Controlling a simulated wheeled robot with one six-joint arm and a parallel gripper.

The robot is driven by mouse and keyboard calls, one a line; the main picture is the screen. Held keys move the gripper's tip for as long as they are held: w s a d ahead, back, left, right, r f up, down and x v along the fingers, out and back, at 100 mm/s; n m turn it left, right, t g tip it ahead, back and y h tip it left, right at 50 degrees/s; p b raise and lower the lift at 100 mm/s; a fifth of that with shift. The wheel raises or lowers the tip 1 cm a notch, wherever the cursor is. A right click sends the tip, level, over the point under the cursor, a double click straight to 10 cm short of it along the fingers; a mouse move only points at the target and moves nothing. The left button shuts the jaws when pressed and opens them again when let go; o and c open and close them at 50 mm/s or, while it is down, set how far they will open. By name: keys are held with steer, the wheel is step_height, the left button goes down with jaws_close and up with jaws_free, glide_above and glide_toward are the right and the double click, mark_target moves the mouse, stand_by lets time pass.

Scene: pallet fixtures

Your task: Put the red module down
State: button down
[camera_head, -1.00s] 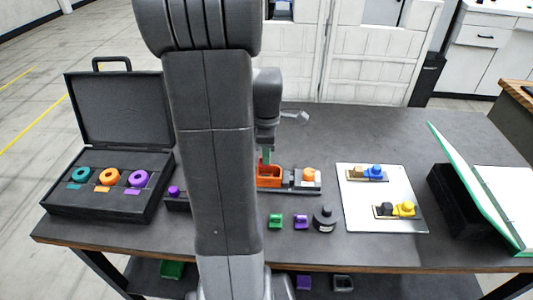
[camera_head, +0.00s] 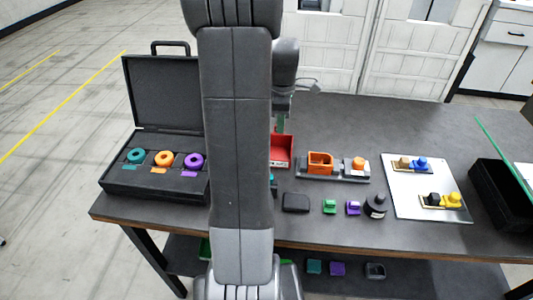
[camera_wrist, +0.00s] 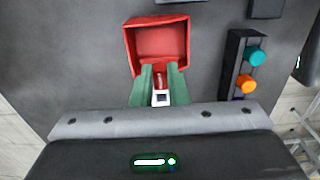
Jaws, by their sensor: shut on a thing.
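The red module (camera_head: 281,150) is an open box, partly hidden behind my arm in the head view. It lies left of the orange box on the grey fixture. In the wrist view the red module (camera_wrist: 160,42) shows its hollow inside. My gripper's green fingers (camera_wrist: 160,74) are shut on its near side. In the head view my gripper (camera_head: 281,122) points down at the module's back. I cannot tell whether the module touches the table or hangs just above it.
The fixture (camera_head: 338,177) bears an orange box (camera_head: 320,163). A black strip (camera_wrist: 234,50) with teal and orange knobs lies right of the module in the wrist view. An open black case (camera_head: 165,100) stands left. A white board (camera_head: 405,200) lies right.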

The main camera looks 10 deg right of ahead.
mark_target(282, 135)
steer(key=f, duration=0.5)
steer(key=shift+d, duration=0.25)
steer(key=shift+f+p, duration=0.5)
steer(key=shift+f, duration=1.7)
steer(key=shift+f, duration=0.15)
steer(key=c, duration=1.4)
jaws_free()
steer(key=shift+c, duration=0.2)
step_height(282, 135, up, 12)
steer(key=shift+r+b, duration=0.2)
steer(key=shift+b, duration=0.3)
